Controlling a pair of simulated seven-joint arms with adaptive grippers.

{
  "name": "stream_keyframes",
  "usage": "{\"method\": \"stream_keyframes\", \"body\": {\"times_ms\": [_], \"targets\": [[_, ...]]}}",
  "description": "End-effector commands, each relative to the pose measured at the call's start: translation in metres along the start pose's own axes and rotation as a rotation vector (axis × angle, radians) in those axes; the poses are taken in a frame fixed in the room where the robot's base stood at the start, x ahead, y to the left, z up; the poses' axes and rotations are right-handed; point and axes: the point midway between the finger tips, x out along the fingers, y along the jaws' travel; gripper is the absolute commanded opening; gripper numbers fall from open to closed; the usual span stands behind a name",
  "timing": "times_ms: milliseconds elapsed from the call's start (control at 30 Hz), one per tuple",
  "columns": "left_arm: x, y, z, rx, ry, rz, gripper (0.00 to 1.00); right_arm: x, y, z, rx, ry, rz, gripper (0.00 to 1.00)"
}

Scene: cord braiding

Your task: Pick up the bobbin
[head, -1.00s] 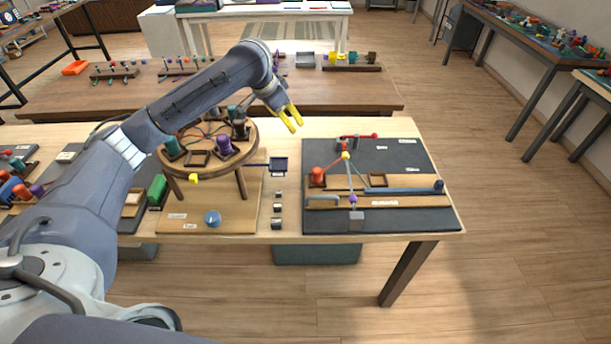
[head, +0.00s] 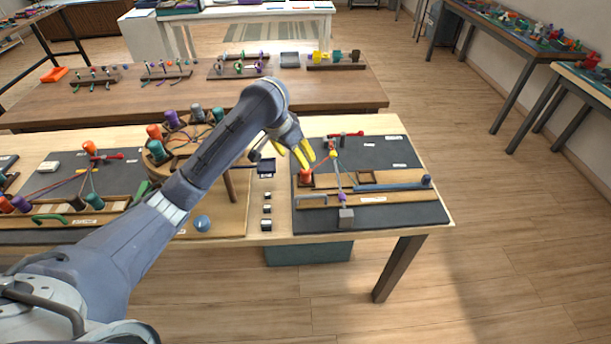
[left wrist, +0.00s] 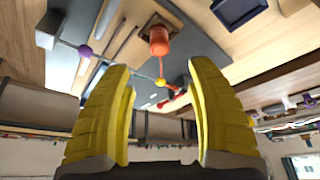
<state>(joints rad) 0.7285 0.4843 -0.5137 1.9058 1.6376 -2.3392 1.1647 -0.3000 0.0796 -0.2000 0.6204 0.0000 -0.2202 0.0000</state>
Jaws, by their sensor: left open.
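An orange-red bobbin (head: 306,177) stands on the right dark board, with an orange cord running from it to a yellow piece (head: 333,154). My left gripper (head: 303,158) is open, its yellow fingers just above and behind the bobbin in the head view. In the left wrist view the bobbin (left wrist: 159,42) shows beyond the fingertips, centred across the gap between the open, empty fingers (left wrist: 160,67). A small purple piece (head: 341,197) hangs on a grey cord at the board's front. My right gripper is not in view.
A round wooden stand (head: 180,140) with several bobbins is partly hidden behind my left arm. A dark small tray (head: 266,167) lies left of the board. A blue bar (head: 390,187) and a grey block (head: 346,218) are on the right board (head: 420,212).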

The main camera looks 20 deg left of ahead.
Motion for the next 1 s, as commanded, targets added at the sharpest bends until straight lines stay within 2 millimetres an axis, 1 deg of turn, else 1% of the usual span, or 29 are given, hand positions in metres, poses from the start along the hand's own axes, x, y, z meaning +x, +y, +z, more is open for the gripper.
{"method": "stream_keyframes", "body": {"times_ms": [33, 100, 300, 433, 700, 1000], "targets": [[0.009, 0.002, 0.001, -0.003, -0.002, 0.006, 0.57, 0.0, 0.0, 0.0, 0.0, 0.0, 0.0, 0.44], [0.019, 0.002, 0.001, -0.003, -0.003, 0.005, 0.57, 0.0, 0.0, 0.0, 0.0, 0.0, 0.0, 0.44], [0.045, 0.001, 0.001, -0.004, -0.003, 0.003, 0.57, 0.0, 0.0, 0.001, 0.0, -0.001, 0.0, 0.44], [0.057, 0.0, 0.001, -0.002, -0.002, 0.002, 0.57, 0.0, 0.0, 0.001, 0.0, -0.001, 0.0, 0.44], [0.068, 0.0, 0.001, -0.001, -0.002, 0.0, 0.57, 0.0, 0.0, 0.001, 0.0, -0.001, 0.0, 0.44], [0.103, 0.001, 0.003, -0.002, -0.004, 0.001, 0.57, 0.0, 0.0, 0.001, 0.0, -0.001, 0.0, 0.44]]}}
